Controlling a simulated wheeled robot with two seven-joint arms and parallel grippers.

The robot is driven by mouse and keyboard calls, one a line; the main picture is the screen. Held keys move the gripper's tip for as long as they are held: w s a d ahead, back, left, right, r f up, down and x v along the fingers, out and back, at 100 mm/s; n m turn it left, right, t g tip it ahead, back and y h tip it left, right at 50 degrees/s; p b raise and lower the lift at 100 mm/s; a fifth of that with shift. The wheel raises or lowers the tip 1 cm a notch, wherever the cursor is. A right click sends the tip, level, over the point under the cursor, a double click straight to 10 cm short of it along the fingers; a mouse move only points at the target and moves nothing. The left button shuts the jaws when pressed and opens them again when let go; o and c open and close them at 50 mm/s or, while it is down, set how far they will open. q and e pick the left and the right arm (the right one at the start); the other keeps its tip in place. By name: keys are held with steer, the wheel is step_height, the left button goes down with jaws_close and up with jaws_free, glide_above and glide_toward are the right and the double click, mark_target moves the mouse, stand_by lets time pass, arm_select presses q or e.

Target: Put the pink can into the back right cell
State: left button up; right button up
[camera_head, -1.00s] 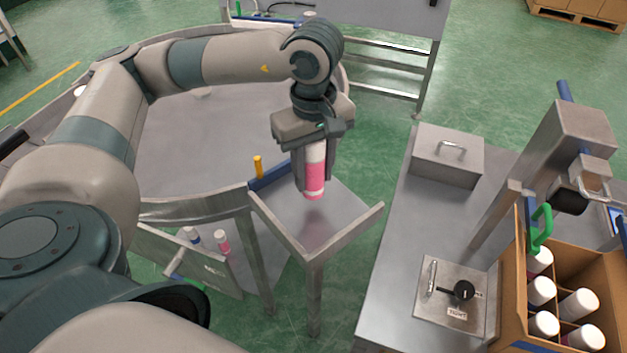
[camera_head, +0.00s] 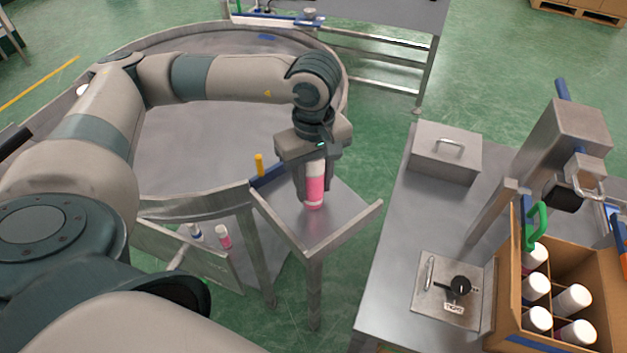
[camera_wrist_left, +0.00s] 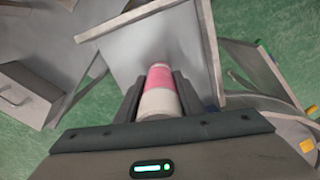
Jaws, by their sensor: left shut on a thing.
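The pink can (camera_head: 314,190), pink with a white upper part, is upright between the fingers of my left gripper (camera_head: 312,182), which is shut on it. The can is over the small metal tray (camera_head: 345,222) beside the round table; I cannot tell whether its base touches the tray. In the left wrist view the pink can (camera_wrist_left: 159,90) lies between the two dark fingers. The cardboard box with cells (camera_head: 510,275) stands at the right edge and holds several white-topped cans (camera_head: 573,298). Its back right cell appears empty, though partly cut off. My right gripper is not in view.
A bench (camera_head: 390,270) at right carries a metal box with a handle (camera_head: 445,155), a small plate with a black knob (camera_head: 452,285) and a press column (camera_head: 560,130). Two more cans (camera_head: 224,237) lie low on a shelf at left. Green floor separates tray and bench.

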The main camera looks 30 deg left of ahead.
mark_target(314, 168)
arm_select(q)
steer(key=shift+f, duration=0.1)
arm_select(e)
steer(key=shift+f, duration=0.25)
arm_select(q)
steer(key=o, duration=1.2)
steer(key=shift+c, duration=0.2)
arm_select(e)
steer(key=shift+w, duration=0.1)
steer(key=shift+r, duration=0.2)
arm_select(q)
steer(key=shift+r, duration=0.25)
steer(key=shift+w+r, duration=0.1)
steer(key=shift+r, duration=0.2)
step_height(314, 168, up, 4)
steer(key=shift+f+b, duration=0.1)
steer(key=shift+b, duration=0.9)
step_height(314, 168, up, 6)
steer(key=shift+r+b, duration=0.2)
steer(key=shift+b, duration=0.6)
steer(key=shift+r, duration=0.5)
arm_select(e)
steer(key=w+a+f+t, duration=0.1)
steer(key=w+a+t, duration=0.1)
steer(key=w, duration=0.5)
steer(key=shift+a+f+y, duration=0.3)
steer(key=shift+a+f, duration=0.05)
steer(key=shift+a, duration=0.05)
